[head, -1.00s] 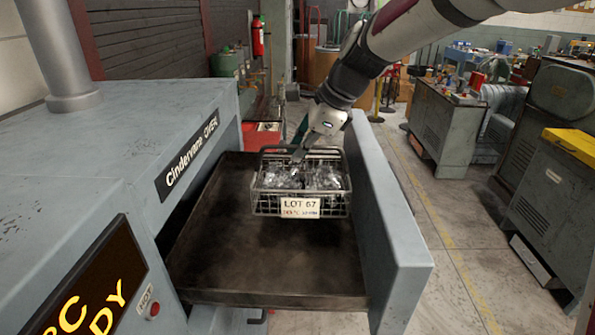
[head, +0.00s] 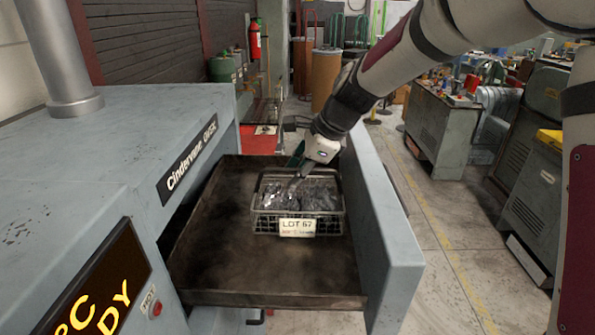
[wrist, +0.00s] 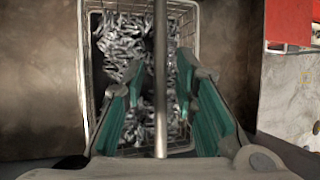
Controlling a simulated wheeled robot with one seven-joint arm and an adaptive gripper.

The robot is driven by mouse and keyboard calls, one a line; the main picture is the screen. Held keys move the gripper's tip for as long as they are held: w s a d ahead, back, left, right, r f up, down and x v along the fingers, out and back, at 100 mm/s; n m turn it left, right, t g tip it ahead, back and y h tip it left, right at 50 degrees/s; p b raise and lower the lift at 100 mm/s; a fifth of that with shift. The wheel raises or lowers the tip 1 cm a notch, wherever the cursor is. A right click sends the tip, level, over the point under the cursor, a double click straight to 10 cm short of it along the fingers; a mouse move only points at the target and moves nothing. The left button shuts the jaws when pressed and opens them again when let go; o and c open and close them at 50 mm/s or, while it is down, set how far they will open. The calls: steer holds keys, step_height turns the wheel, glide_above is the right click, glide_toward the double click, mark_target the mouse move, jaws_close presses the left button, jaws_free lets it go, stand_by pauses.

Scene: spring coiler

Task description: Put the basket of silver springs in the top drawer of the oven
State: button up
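The wire basket (head: 265,226) of silver springs (head: 312,196) sits on the floor of the pulled-out oven drawer (head: 215,255), towards its right side. It looks upright, with a "LOT 67" tag on its front. In the wrist view the springs (wrist: 125,45) lie on both sides of the basket's handle bar (wrist: 160,85). My gripper (wrist: 158,68) is open, its green-padded fingers on either side of the bar with gaps between. In the head view my gripper (head: 301,172) is at the top of the basket. The grey oven (head: 110,140) stands at the left.
The drawer's tall grey front panel (head: 375,230) stands close to the right of the basket. The drawer floor in front and to the left is bare. A red box (head: 262,138) is behind the drawer. An aisle lies to the right.

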steer(key=b+v, duration=0.1)
steer(key=v, duration=1.1)
steer(key=shift+b, duration=0.4)
steer(key=shift+r, duration=0.1)
